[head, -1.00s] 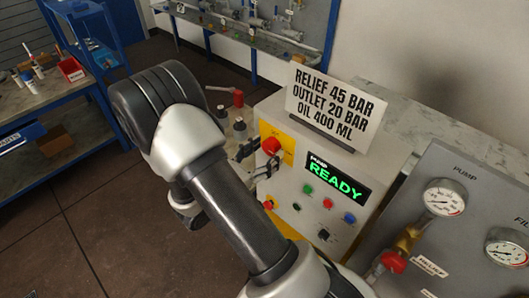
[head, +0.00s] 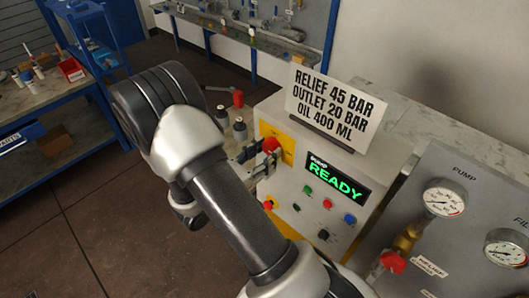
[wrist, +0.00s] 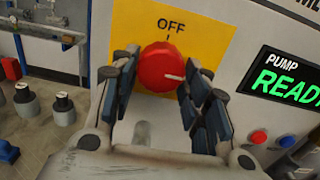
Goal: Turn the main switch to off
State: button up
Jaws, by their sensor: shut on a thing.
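The main switch is a red round knob (wrist: 161,67) on a yellow plate (wrist: 208,35) on the front of the pump control box. The word OFF stands above the knob. The knob's white mark points to the right, slightly downward, away from OFF. In the head view the knob (head: 271,145) shows at the box's upper left. My gripper (wrist: 160,74) has one dark finger on each side of the knob and is shut on it. In the head view my gripper (head: 256,158) partly hides the yellow plate.
The pump display (head: 336,178) reads READY. Small coloured buttons (head: 327,205) sit below it. A sign (head: 331,108) stands on the box. A grey gauge panel (head: 460,225) is at right. A red-handled part and grey cylinders (head: 239,130) stand behind my gripper. Open floor lies left.

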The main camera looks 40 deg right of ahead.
jog(key=n+p, duration=0.3)
jog(key=shift+s+r+n, duration=0.1)
jog(key=shift+r+n, duration=0.05)
jog(key=shift+n, duration=0.25)
jog(key=n+p, duration=0.3)
jog(key=n, duration=0.2)
jog(key=shift+n+p, duration=0.3)
jog(key=shift+p, duration=0.05)
jog(key=n+p, duration=0.2)
jog(key=n, duration=0.2)
jog(key=shift+s+r, duration=0.1)
jog(key=shift+n+p, duration=0.9)
jog(key=shift+n, duration=1.2)
jog(key=o, duration=1.1)
jog(key=shift+c, duration=0.2)
